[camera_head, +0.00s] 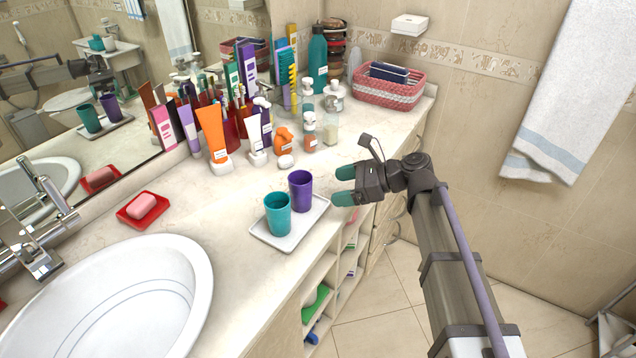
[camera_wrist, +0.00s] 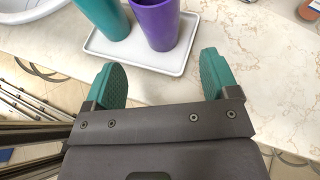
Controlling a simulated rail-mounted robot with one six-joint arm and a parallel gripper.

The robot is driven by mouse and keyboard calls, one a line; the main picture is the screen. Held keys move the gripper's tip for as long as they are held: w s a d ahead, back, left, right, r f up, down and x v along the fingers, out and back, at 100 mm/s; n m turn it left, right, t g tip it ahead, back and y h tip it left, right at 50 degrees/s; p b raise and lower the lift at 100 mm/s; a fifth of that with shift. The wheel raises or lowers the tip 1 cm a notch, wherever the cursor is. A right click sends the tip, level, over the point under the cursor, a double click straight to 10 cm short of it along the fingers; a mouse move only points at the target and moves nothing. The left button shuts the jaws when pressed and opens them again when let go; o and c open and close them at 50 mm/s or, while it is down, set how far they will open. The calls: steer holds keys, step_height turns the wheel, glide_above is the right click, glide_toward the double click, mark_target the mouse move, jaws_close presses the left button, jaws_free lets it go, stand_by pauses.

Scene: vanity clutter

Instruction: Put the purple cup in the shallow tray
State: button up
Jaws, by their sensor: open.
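The purple cup (camera_head: 300,190) stands upright in the white shallow tray (camera_head: 262,238) on the counter, at the tray's back right. A teal cup (camera_head: 277,215) stands upright beside it in the same tray. In the wrist view the purple cup (camera_wrist: 156,22) and the tray (camera_wrist: 112,52) lie just beyond the fingers, with the cup tops cut off by the frame. My gripper (camera_head: 344,185) is open and empty, to the right of the tray near the counter's front edge. Its two teal fingertips (camera_wrist: 160,75) are apart, with nothing between them, and touch neither cup.
A white sink (camera_head: 110,300) and a red soap dish (camera_head: 128,217) with pink soap are left. Bottles and tubes crowd the back by the mirror, including an orange tube (camera_head: 212,135). A pink basket (camera_head: 388,92) stands back right. Bare counter surrounds the tray.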

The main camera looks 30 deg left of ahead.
steer(key=shift+v, duration=0.9)
steer(key=s+d+f+n+t+h, duration=0.1)
steer(key=s+d+f+n+h, duration=0.1)
steer(key=d, duration=1.3)
steer(key=s+d+f+n+t+h, duration=0.2)
steer(key=d+f+n+h, duration=0.3)
steer(key=d, duration=0.9)
steer(key=s+d+f+n+t+h, duration=0.2)
steer(key=d+n+h, duration=0.3)
steer(key=d, duration=1)
steer(key=shift+s+d+f+n+h, duration=0.35)
steer(key=shift+s+f+n, duration=0.2)
steer(key=shift+f, duration=0.25)
steer(key=shift+r+p, duration=0.45)
steer(key=shift+p, duration=0.15)
